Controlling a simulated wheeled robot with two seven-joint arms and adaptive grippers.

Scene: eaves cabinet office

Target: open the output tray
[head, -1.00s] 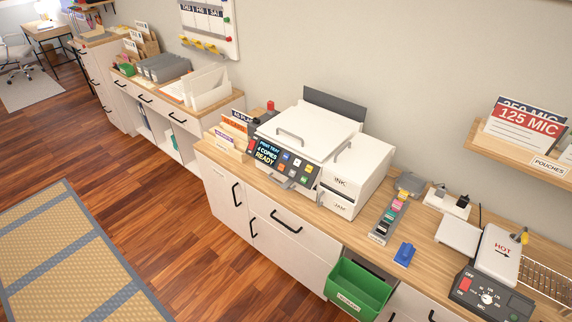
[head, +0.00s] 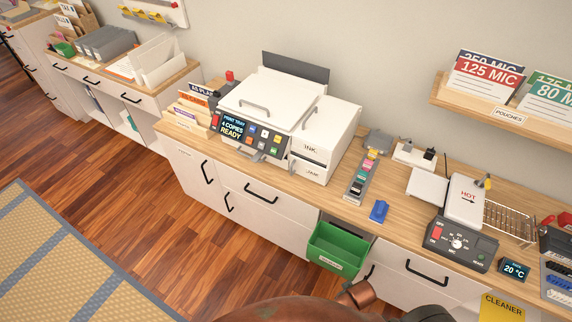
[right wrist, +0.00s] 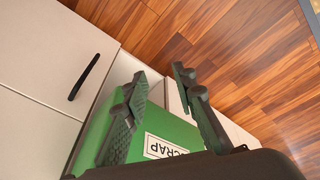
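The white printer (head: 285,105) stands on the wooden counter against the wall, with a dark screen and button panel (head: 250,134) on its front. A small grey tray front with a handle (head: 250,154) sits below the panel, close against the body; it looks closed. The screen text looks like "PRINT TRAY 4 COPIES READY". In the right wrist view my right gripper (right wrist: 160,78) has its two fingers apart with nothing between them. It is near the green scrap bin (right wrist: 98,130), not at the printer. My left gripper is in neither view.
The green scrap bin (head: 337,249) hangs at the cabinet front below the counter. Paper folders (head: 190,110) stand left of the printer; a strip of coloured tabs (head: 362,176) and a blue item (head: 379,211) lie right. A laminator (head: 460,243) is further right. Floor before the drawers is clear.

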